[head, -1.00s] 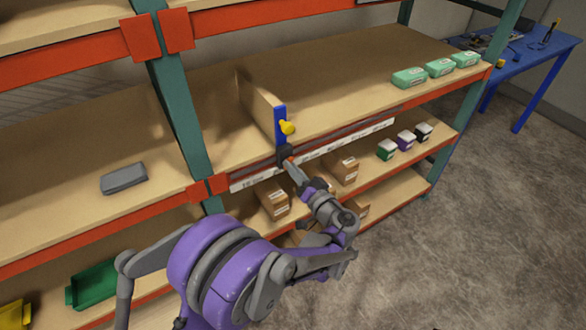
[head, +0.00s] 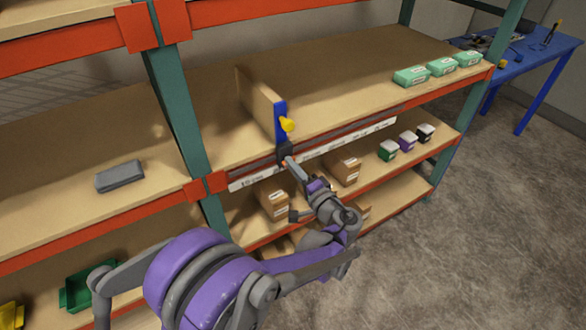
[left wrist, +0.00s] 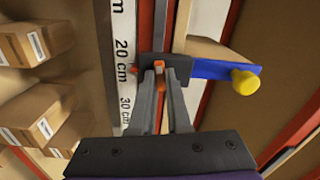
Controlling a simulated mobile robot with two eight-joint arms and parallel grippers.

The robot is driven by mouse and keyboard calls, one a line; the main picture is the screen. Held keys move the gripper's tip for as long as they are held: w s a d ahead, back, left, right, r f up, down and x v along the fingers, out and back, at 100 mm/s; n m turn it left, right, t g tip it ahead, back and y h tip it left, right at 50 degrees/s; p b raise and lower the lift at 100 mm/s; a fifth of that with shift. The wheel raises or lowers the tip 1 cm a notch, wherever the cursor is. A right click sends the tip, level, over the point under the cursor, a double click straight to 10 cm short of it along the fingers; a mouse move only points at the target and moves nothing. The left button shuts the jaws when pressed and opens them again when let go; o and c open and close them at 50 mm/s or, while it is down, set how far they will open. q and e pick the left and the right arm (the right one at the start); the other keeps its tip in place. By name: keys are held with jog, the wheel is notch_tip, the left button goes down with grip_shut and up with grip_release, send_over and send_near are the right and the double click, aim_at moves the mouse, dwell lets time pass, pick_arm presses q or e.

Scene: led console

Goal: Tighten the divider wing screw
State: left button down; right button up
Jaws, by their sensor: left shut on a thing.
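The divider (head: 260,104) is a tan upright panel on the middle shelf, with a blue front edge (head: 281,120) and a yellow knob (head: 288,124). A dark clamp block (head: 285,151) sits below it at the shelf's front rail. The orange wing screw (left wrist: 158,68) is on that block. My left gripper (head: 287,162) is at the block from the front. In the left wrist view its two fingers (left wrist: 159,80) are closed around the wing screw, which hides part of it. The blue edge and yellow knob (left wrist: 245,81) show to the right there. My right gripper is not in view.
A white centimetre scale (head: 330,147) runs along the shelf front. Brown boxes (head: 273,205) stand on the shelf below, close to my left arm. Green boxes (head: 411,76) stand at the shelf's right end, and a grey case (head: 120,176) lies left of the post (head: 178,115).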

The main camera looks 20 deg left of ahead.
pick_arm(q)
jog(key=shift+m, duration=1)
jog(key=c, duration=0.9)
grip_release()
jog(key=shift+o, duration=0.2)
jog(key=shift+d, duration=0.1)
jog(key=b+v, duration=0.1)
jog(key=v, duration=0.9)
jog(key=shift+s+d, duration=0.25)
jog(key=shift+s, duration=0.1)
